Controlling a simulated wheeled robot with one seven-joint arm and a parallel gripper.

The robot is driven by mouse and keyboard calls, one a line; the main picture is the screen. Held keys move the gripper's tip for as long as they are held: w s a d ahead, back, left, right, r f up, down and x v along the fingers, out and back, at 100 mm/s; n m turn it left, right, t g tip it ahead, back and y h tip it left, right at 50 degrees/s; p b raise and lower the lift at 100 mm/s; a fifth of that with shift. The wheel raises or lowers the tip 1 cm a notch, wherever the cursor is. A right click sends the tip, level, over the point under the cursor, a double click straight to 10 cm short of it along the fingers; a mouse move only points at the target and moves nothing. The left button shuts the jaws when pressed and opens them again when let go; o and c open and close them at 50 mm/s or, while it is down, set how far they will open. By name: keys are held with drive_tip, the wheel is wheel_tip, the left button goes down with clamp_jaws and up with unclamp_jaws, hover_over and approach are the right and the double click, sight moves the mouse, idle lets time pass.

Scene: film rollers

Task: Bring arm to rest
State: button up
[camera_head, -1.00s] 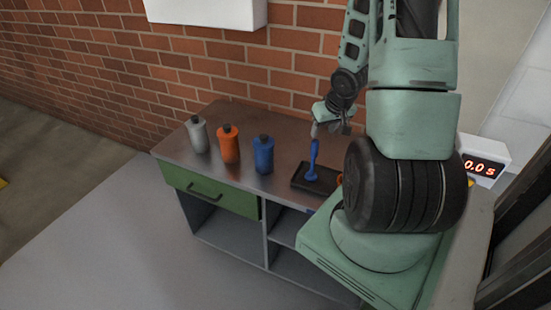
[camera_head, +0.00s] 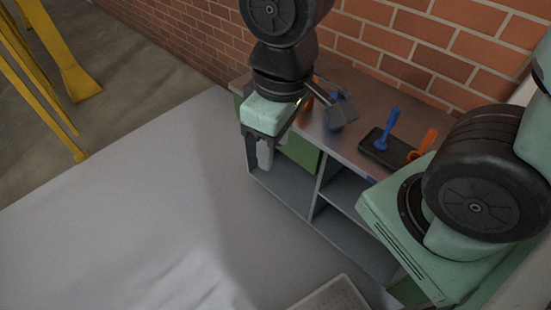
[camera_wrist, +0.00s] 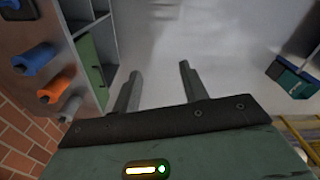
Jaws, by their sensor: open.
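My gripper (camera_head: 265,155) hangs open and empty over the grey floor, in front of the workbench, fingers pointing down. In the wrist view its two fingers (camera_wrist: 160,72) are apart with only floor between them. The workbench (camera_head: 350,85) stands against the brick wall. A blue roller (camera_head: 386,130) and an orange roller (camera_head: 427,140) are at the dark tray (camera_head: 376,150). In the wrist view the blue bottle (camera_wrist: 35,58), orange bottle (camera_wrist: 53,90) and grey bottle (camera_wrist: 70,108) stand on the bench; my arm largely hides them in the head view.
The bench has a green drawer (camera_head: 302,152) and open shelves (camera_head: 340,190) below. Yellow posts (camera_head: 75,75) stand at the far left. A dark green-blue container (camera_wrist: 293,77) shows at the right of the wrist view. The floor (camera_head: 110,200) to the left is clear.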

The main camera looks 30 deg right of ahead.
drive_tip(key=shift+n+g, duration=0.3)
drive_tip(key=shift+n, duration=0.4)
drive_tip(key=s, duration=0.1)
drive_tip(key=s+a, duration=0.2)
drive_tip(key=s, duration=0.1)
drive_tip(key=shift+s+a+r, duration=0.1)
drive_tip(key=shift+a+r, duration=0.05)
drive_tip(key=shift+r, duration=0.2)
wheel_tip(320, 180, down, 4)
drive_tip(key=b, duration=0.4)
